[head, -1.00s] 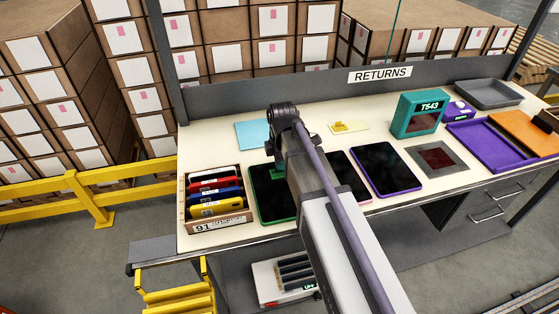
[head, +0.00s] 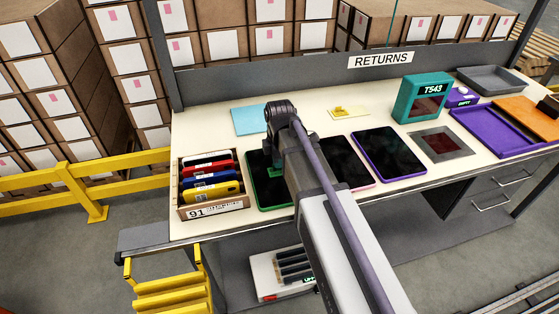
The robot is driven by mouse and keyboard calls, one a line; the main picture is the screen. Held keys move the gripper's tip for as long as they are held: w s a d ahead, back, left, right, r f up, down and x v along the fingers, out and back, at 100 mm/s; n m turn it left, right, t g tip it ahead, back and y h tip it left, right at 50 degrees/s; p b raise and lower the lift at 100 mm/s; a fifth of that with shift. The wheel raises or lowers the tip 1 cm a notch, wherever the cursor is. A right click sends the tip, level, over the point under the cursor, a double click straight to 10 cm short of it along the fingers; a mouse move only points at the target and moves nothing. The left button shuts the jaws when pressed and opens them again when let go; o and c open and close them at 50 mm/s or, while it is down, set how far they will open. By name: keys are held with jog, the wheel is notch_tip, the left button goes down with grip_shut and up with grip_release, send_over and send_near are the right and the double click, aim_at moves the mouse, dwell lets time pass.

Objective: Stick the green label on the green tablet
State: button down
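The green tablet (head: 264,192) is a dark-screened slab with a green rim, lying flat on the bench just right of the carton of coloured items. My arm covers its right side. A small green patch (head: 274,169), which looks like the green label, shows at the tablet's upper part, just below my wrist. I cannot tell whether it touches the screen or is held above it. My gripper is hidden behind my own wrist and arm, over the tablet's upper part, so its fingers do not show.
A carton (head: 211,207) of coloured items stands close left of the tablet. A pink-rimmed tablet (head: 348,163) and a purple-rimmed tablet (head: 388,155) lie to the right. A light blue sheet (head: 249,120) and a yellow-marked card (head: 349,112) lie behind. A teal T543 box (head: 421,98) stands farther right.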

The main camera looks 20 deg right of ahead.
jog(key=shift+f, duration=0.2)
dwell(0.4)
dwell(0.3)
jog(key=c, duration=1.3)
grip_release()
notch_tip(320, 180, up, 17)
jog(key=p, duration=1.6)
jog(key=shift+f, duration=0.1)
